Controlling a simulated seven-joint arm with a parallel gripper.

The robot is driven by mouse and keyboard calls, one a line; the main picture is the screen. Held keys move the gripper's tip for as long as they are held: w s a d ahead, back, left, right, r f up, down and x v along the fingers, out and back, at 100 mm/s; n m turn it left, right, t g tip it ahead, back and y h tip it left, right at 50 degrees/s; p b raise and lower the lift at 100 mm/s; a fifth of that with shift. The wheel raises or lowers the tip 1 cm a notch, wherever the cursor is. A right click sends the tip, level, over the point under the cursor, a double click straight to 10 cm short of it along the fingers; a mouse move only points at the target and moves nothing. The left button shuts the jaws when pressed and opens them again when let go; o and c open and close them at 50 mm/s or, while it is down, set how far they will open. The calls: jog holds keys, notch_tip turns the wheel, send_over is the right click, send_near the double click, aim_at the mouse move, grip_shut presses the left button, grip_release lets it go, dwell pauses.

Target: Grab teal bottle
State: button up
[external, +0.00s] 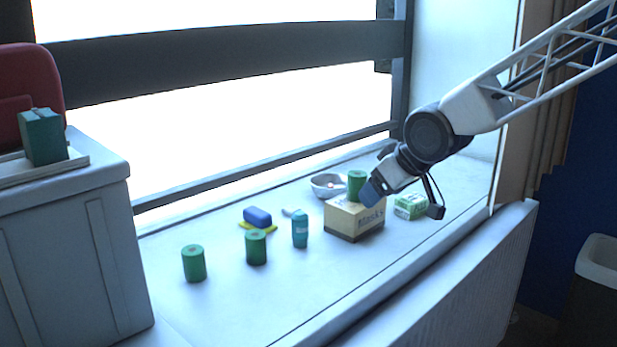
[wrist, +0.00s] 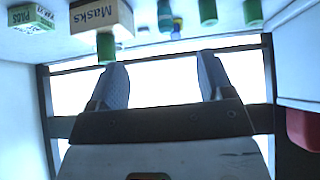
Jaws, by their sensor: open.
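The teal bottle (external: 300,230) stands upright on the white sill, left of the masks box, in the external view. In the wrist view it shows at the top edge (wrist: 165,14), partly cut off. My gripper (external: 369,193) is over the right part of the masks box, beside the green can on top of it, and apart from the bottle to its right and higher up. In the wrist view my gripper (wrist: 161,62) has its two fingers spread wide with nothing between them.
The masks box (external: 342,220) carries a green can (external: 357,184). Two more green cans (external: 194,264) (external: 256,248) stand left of the bottle. A blue object (external: 257,216), a bowl (external: 327,186) and a green-white box (external: 410,206) are nearby. The sill's front is clear.

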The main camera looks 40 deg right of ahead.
aim_at(295, 218)
jog(key=w+f+t, duration=0.1)
jog(key=w+f, duration=0.3)
jog(key=w, duration=0.2)
jog(key=w+f+t, duration=0.2)
jog(key=w+f, duration=0.2)
jog(key=w, duration=0.2)
jog(key=w+d+f+t, duration=0.1)
jog(key=w+f, duration=0.3)
jog(key=w, duration=0.2)
jog(key=shift+w+t, duration=0.3)
jog(key=shift+w, duration=0.05)
jog(key=shift+w, duration=0.1)
jog(key=shift+x, duration=1.15)
jog(key=shift+w+f, duration=0.1)
jog(key=shift+w, duration=0.05)
jog(key=shift+x, duration=2.4)
jog(key=c, duration=1)
jog(key=shift+c, duration=0.2)
